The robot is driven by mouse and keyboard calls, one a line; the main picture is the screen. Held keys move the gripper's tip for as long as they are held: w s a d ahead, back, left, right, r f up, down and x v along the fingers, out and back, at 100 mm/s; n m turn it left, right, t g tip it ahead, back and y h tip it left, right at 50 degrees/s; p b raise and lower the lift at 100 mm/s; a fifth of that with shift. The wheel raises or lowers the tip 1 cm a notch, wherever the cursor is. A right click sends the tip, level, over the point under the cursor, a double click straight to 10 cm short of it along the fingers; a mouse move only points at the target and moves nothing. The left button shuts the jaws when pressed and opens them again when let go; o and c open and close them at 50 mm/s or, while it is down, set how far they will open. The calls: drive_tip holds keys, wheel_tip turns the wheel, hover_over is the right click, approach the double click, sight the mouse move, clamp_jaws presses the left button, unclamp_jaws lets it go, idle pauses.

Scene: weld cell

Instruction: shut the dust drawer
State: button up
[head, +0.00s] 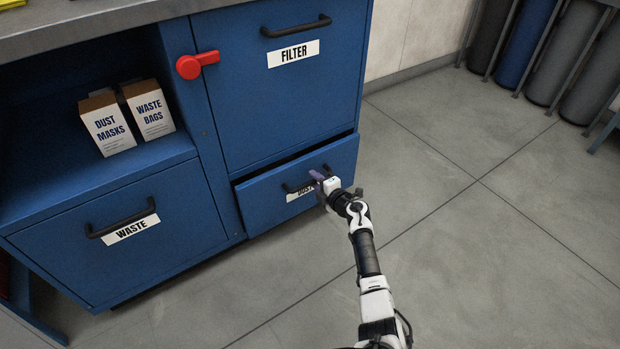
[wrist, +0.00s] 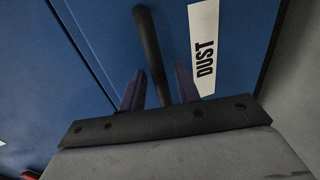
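The dust drawer (head: 264,204) is the blue drawer at the lower right of the cabinet, below the filter door. It stands out a little, with a dark gap along its top edge. Its black handle (head: 290,189) and white DUST label are partly hidden by my gripper (head: 318,178) in the head view. In the wrist view the handle (wrist: 149,45) runs down between the two purple fingers of my gripper (wrist: 160,88), with the DUST label (wrist: 204,48) to the right. The fingers are apart, one on each side of the handle, and I see space beside it.
The blue filter door (head: 278,100) above and the waste drawer (head: 170,215) at left look closed. A red lever (head: 198,64) is on the cabinet front. Boxes of dust masks (head: 107,124) and waste bags (head: 149,110) stand on the shelf. The floor at right is clear; cylinders (head: 540,50) stand far back.

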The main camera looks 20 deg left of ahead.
drive_tip(key=shift+w+a+f, duration=0.1)
drive_tip(key=shift+w+a, duration=0.15)
drive_tip(key=shift+a, duration=0.1)
clamp_jaws()
